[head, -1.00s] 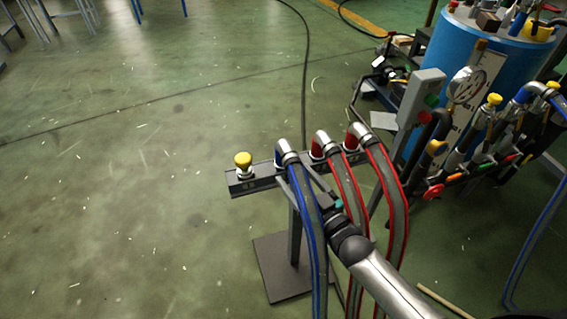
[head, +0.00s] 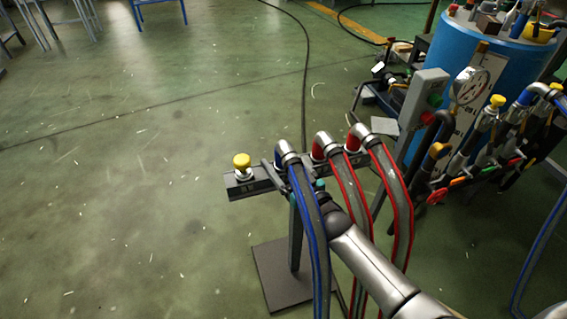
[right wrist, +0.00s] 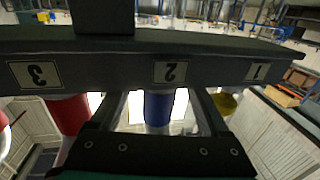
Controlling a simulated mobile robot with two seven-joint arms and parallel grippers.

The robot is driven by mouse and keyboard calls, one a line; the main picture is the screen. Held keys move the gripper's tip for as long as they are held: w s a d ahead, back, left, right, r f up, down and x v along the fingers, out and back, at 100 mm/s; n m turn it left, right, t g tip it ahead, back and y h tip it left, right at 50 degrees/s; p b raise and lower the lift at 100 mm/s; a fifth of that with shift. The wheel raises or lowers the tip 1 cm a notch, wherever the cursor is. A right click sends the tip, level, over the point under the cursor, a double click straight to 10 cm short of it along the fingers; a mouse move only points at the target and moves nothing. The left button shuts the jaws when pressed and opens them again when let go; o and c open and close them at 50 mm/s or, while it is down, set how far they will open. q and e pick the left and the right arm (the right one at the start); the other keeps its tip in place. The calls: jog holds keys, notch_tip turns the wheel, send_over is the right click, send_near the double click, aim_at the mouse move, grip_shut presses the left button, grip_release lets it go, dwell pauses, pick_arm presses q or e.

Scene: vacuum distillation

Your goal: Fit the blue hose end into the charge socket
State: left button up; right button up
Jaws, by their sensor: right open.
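The blue hose end (head: 284,153) has a silvery elbow and stands in the second place of a grey rack (head: 240,187). Its hose hangs down toward the front. My right gripper (head: 286,170) is open at this end, with one finger on each side of it. In the right wrist view the blue collar (right wrist: 159,106) sits between the two spread fingers, below the label 2. I cannot tell whether either finger touches it. I cannot tell which fitting is the charge socket. My left gripper is not in view.
Two red hose ends (head: 324,147) stand close to the right on the rack. A yellow-capped fitting (head: 241,162) stands at its left end. A blue vessel (head: 492,58) with a gauge and a row of valves and hoses is at the right.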

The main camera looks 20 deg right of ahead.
grip_shut()
dwell(0.6)
jog(key=shift+r, duration=0.1)
